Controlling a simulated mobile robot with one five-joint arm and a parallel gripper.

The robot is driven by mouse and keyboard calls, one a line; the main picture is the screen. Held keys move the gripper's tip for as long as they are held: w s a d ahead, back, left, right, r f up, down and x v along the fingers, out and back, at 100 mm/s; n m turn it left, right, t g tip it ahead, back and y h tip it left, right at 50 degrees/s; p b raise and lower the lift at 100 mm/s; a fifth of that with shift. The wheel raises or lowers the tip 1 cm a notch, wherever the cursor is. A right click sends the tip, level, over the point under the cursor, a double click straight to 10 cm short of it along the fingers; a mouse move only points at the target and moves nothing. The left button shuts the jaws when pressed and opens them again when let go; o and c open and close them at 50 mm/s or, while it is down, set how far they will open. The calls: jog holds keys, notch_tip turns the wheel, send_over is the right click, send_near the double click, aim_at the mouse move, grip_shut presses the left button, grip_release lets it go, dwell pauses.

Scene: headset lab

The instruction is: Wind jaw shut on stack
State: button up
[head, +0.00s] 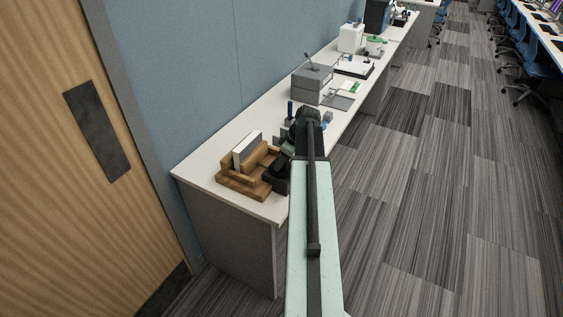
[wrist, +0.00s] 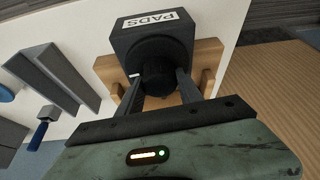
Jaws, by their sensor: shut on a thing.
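A wooden vise-like fixture (head: 243,181) stands on the near end of the bench in the head view. A pale upright slab or stack (head: 247,148) sits in it between wooden walls; I cannot tell whether a jaw touches it. In the wrist view, a dark block labelled PADS (wrist: 150,20) lies over a wooden part (wrist: 208,52). A round black knob (wrist: 157,77) is on the block's near face. My gripper (wrist: 158,82) has a finger on each side of the knob and is shut on it. The arm hides part of the fixture's right side in the head view.
Grey blocks (wrist: 55,75) and a blue-handled tool (wrist: 38,133) lie to the left in the wrist view. Farther along the bench are a grey box (head: 312,83) and a white machine (head: 351,38). A wooden door (head: 80,190) is left; carpet (head: 420,190) is open right.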

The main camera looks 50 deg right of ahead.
jog(key=m+h, duration=0.1)
jog(key=m, duration=0.3)
jog(key=shift+a, duration=0.1)
jog(key=m+h, duration=0.2)
jog(key=m, duration=0.2)
jog(key=shift+m, duration=0.3)
jog(key=m, duration=0.2)
jog(key=m+g+h, duration=0.1)
jog(key=m, duration=0.1)
jog(key=shift+m+h, duration=0.3)
jog(key=shift+m+g+h, duration=0.5)
jog(key=shift+m+g, duration=0.2)
jog(key=shift+m, duration=1.1)
jog(key=o, duration=1.4)
jog(key=shift+c, duration=0.2)
jog(key=shift+r, duration=0.1)
